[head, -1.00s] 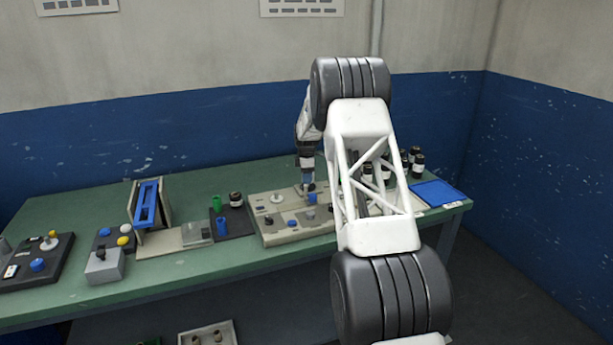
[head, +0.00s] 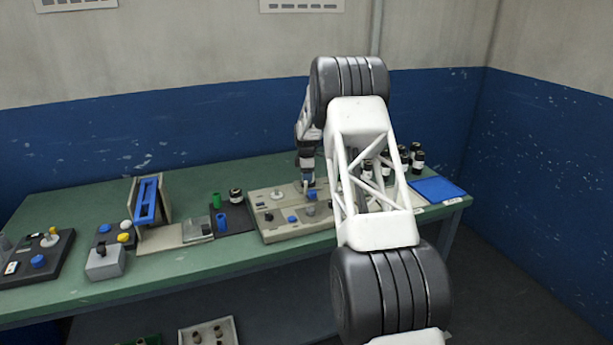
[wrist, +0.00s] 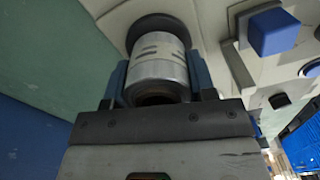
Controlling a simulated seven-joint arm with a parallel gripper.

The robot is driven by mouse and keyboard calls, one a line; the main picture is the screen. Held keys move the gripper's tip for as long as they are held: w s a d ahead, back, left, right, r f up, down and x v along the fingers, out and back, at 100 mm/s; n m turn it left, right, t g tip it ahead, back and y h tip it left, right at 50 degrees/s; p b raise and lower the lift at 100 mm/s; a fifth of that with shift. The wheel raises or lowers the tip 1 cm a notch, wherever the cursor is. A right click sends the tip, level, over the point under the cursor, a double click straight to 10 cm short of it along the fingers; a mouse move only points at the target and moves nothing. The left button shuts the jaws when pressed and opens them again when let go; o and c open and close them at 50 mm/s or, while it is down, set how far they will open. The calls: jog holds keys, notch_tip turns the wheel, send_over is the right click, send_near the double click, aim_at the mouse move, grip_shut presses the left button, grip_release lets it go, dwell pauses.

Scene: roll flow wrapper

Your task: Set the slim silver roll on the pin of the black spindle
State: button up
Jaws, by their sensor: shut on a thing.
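The slim silver roll (wrist: 158,66) is between the two blue fingers of my gripper (wrist: 158,82) in the wrist view, and the gripper is shut on it. A black round disc (wrist: 152,24), which looks like the base of the black spindle, lies just beyond the roll's far end. The roll hides the disc's middle, so I cannot see the pin or tell whether the roll is around it or touching the disc. In the head view my gripper (head: 307,183) points down at the beige machine panel (head: 275,237); the roll is too small there to make out.
A blue square knob (wrist: 273,31) stands on the panel close to the right finger. Several dark jars (head: 417,161) and a blue tray (head: 437,189) are at the right. A stand with a blue frame (head: 148,201) is further left. Green table top shows left of the panel.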

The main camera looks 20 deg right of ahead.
jog(key=shift+f, duration=0.1)
dwell(0.7)
jog(key=o, duration=1.4)
jog(key=shift+r, duration=3.95)
jog(key=shift+r, duration=0.1)
